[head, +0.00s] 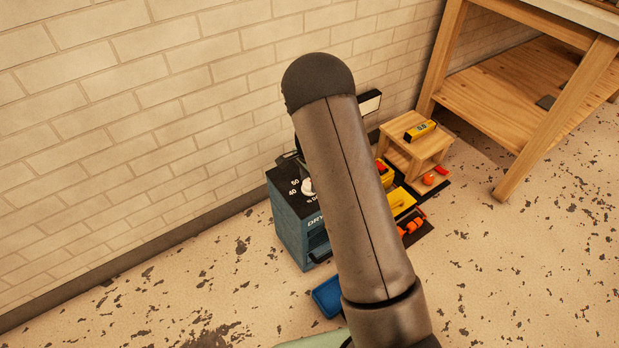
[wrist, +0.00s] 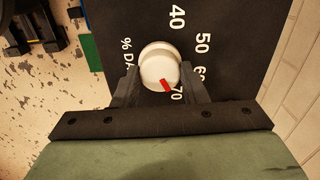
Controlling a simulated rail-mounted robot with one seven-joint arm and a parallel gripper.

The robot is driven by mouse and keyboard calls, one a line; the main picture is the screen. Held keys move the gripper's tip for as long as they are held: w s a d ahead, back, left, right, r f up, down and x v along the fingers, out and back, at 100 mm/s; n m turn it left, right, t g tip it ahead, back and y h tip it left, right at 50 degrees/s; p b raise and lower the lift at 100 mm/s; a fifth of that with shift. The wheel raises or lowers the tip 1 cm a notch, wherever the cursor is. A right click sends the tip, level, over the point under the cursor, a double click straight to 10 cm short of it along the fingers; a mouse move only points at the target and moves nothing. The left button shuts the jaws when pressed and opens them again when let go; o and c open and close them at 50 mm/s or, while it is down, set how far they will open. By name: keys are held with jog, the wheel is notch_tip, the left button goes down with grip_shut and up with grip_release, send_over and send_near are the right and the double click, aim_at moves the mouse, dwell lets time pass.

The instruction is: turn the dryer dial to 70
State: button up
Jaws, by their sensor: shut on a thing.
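The dryer (head: 288,232) is a teal box with a black top, standing on the floor by the wall and partly hidden behind my arm. Its white dial (wrist: 157,66) is in the wrist view, and an edge of it shows in the head view (head: 308,187). My gripper (wrist: 158,88) is shut on the dial, one dark finger on each side. The dial's red mark (wrist: 167,85) points down and right, close to the printed 70 (wrist: 178,93). The 40 and 50 are clear; the 60 is partly covered by a finger.
A small wooden stool (head: 413,137) with a yellow item on it stands right of the dryer. Several yellow, orange and red items lie near it. A blue object (head: 327,297) is on the floor in front. A wooden workbench (head: 520,95) stands at the right.

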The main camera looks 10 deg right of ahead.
dwell(0.4)
jog(key=o, duration=1)
jog(key=shift+r+p, duration=1.95)
jog(key=shift+r, duration=6.8)
